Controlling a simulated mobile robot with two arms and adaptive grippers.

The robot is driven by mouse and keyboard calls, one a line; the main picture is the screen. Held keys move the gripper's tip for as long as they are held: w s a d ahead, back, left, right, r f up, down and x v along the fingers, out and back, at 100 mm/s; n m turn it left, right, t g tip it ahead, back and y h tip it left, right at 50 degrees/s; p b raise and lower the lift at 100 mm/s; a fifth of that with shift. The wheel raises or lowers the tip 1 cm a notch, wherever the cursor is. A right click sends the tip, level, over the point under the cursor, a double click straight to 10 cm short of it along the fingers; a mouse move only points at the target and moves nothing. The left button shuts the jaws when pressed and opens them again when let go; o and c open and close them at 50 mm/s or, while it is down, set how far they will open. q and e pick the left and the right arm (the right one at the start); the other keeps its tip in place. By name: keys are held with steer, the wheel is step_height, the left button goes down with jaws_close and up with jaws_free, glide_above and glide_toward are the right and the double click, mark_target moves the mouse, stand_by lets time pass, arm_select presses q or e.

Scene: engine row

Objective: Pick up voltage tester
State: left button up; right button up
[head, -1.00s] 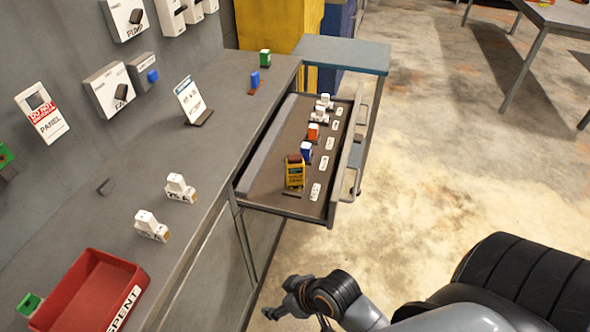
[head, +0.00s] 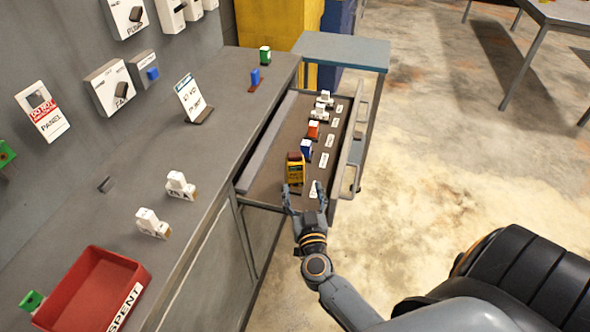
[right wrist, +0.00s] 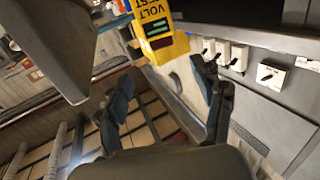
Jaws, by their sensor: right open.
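The voltage tester (head: 295,170) is a yellow block with a dark brown top, standing at the near end of the open drawer (head: 264,153). In the right wrist view the tester (right wrist: 157,30) shows its "VOLT TEST" lettering, beyond the fingertips at the top. My right gripper (head: 304,192) is open at the near edge of the drawer, just short of the tester. In the right wrist view the right gripper's fingers (right wrist: 165,90) are spread apart with nothing between them. My left gripper is not in view.
Blue (head: 306,149), red (head: 314,130) and white pieces stand behind the tester in the drawer, beside white labels. The drawer handle (head: 349,181) is on the right. On the bench are a red "SPENT" bin (head: 92,290), two white pieces and a sign (head: 190,98).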

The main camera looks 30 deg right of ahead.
mark_target(295, 159)
steer(key=x, duration=0.8)
steer(key=shift+w+d+f, duration=0.1)
steer(key=shift+w+d, duration=0.05)
steer(key=shift+d, duration=0.15)
steer(key=x, duration=0.1)
steer(key=b+x, duration=0.1)
steer(key=x, duration=0.3)
steer(key=shift+w+a, duration=0.15)
steer(key=shift+w, duration=0.15)
steer(key=shift+s, duration=0.1)
steer(key=shift+c, duration=0.8)
jaws_close()
